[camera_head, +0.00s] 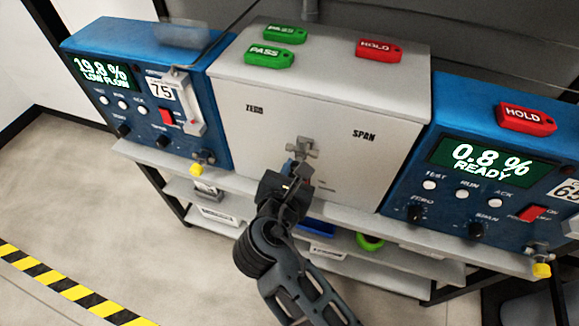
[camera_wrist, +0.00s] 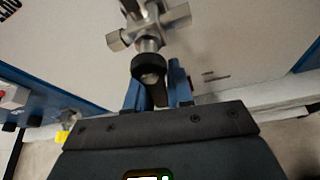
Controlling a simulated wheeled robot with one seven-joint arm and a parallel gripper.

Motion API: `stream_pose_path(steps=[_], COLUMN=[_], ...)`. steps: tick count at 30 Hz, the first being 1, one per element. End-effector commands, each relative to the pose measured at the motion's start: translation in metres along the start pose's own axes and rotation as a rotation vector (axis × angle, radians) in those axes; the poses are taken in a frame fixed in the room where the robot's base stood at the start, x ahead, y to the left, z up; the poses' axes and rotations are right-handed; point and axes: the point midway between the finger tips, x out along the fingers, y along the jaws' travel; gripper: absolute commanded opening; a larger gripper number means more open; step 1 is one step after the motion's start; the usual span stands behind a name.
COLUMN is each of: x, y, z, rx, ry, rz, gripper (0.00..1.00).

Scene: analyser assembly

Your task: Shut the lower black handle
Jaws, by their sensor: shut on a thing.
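A steel cross-shaped valve fitting (camera_head: 302,148) is on the front of the grey cabinet. In the wrist view the fitting (camera_wrist: 150,27) is close up, with a round black hub (camera_wrist: 148,66) at its lower end. The lower black handle (camera_wrist: 158,95) shows as a narrow dark strip running down from this hub between my blue fingers. My gripper (camera_wrist: 157,88) is shut on it, just below the fitting; the gripper body hides the handle's far end. In the head view my gripper (camera_head: 294,170) covers the lower part of the fitting.
Blue analysers stand left (camera_head: 150,85) and right (camera_head: 490,175) of the grey cabinet (camera_head: 320,95). Green PASS tags (camera_head: 270,54) and a red HOLD tag (camera_head: 379,48) lie on top. A shelf edge (camera_head: 350,218) runs below. Open floor (camera_head: 120,190) lies left.

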Motion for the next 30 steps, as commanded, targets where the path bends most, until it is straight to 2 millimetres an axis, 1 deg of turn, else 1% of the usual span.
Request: stream_pose_path(steps=[6,12,27,28,30], x=[0.0001,-0.0001,-0.0002,-0.0002,-0.0002], y=[-0.0057,-0.0081,-0.0088,-0.0088,-0.0087], z=[-0.0009,-0.0004,-0.0002,-0.0002,-0.0001], rx=[-0.103,-0.152,-0.167,-0.167,-0.166], ry=[0.002,0.001,0.001,0.001,0.001], rz=[-0.044,-0.064,-0.07,-0.069,-0.069], gripper=[0.0,0.0,0.0,0.24,0.3])
